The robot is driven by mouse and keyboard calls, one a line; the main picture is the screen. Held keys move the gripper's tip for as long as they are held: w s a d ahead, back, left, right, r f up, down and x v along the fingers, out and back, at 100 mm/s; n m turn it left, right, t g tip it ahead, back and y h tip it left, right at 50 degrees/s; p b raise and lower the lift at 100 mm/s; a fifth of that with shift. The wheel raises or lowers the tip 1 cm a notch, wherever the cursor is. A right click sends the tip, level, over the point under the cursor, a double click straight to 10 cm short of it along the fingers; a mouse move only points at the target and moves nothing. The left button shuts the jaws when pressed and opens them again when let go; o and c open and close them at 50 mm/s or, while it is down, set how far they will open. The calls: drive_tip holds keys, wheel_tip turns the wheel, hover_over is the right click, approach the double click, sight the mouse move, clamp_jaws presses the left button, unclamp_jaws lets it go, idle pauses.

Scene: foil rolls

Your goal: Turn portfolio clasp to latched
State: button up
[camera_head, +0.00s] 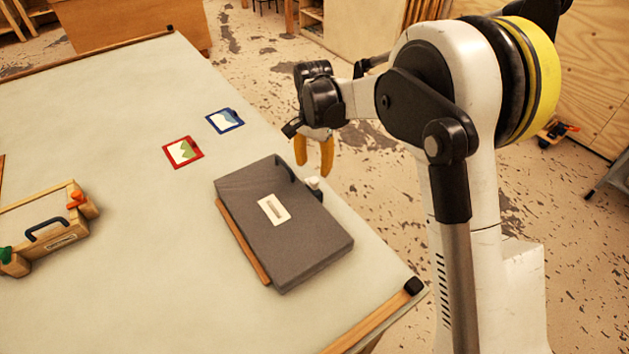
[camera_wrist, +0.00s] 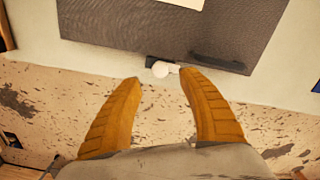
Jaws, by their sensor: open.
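The portfolio (camera_head: 310,240) is a flat dark grey case lying closed on the table, with a pale label on its lid and a wooden strip along its left side. Its clasp (camera_head: 313,184) is a small white knob on a dark mount at the edge nearest my arm. The clasp also shows in the wrist view (camera_wrist: 161,69), beside a dark handle (camera_wrist: 215,62). My gripper (camera_head: 314,170) has orange fingers, open and empty. In the wrist view the fingertips (camera_wrist: 160,78) are on either side of the knob and appear apart from it. I cannot tell whether the clasp is latched.
The pale table (camera_head: 120,120) has a raised wooden strip (camera_head: 375,318) at its front right corner. A red-framed picture card (camera_head: 183,152) and a blue-framed one (camera_head: 225,121) lie behind the portfolio. A wooden box with a dark handle (camera_head: 47,229) stands at the left. The table between is clear.

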sight(314, 179)
wheel_tip(314, 179, down, 6)
drive_tip(key=shift+r+b, duration=0.1)
drive_tip(key=shift+b, duration=0.7)
clamp_jaws()
